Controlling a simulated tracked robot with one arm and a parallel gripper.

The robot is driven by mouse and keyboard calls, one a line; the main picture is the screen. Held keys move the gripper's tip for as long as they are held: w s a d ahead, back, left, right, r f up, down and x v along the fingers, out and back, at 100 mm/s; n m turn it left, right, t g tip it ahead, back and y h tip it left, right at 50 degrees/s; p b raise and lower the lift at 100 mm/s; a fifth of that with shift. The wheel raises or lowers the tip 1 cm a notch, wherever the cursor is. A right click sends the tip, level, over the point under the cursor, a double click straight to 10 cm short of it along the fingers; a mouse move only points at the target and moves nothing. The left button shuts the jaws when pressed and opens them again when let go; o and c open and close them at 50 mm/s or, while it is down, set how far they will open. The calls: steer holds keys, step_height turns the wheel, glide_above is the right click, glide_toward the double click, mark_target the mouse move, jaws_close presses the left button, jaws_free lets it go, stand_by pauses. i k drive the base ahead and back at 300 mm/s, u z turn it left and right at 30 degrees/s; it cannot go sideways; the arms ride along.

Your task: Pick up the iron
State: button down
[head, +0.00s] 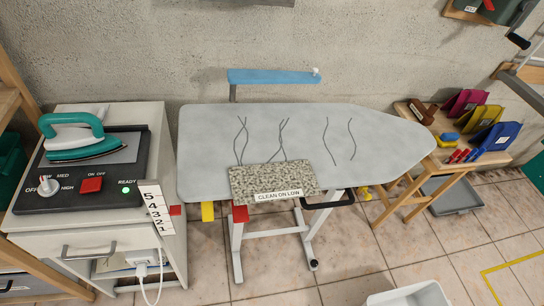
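The iron (82,137) has a teal handle and a light soleplate edge. It rests on the black control panel (60,188) on top of a white cabinet (75,238) at the left. The panel has a LOW, MED, HIGH dial, a red on/off switch and a lit green light marked READY. My gripper is not in view, so I cannot see how it stands relative to the iron.
A grey ironing board (300,135) stands right of the cabinet, with a speckled pad (255,183) labelled CLEAN ON LOW at its front edge. A blue sleeve arm (273,76) is behind it. A wooden table (450,150) with coloured items is at the right. Tiled floor shows in front.

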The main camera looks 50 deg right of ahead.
mark_target(63, 144)
steer(key=u, duration=0.9)
steer(key=k, duration=1.15)
steer(key=u, duration=0.85)
steer(key=i, duration=1.5)
steer(key=z, duration=0.95)
steer(key=i, duration=1.2)
steer(key=z, duration=1.25)
steer(key=i, duration=0.75)
steer(key=z, duration=0.5)
steer(key=k, duration=0.25)
steer(key=u, duration=0.05)
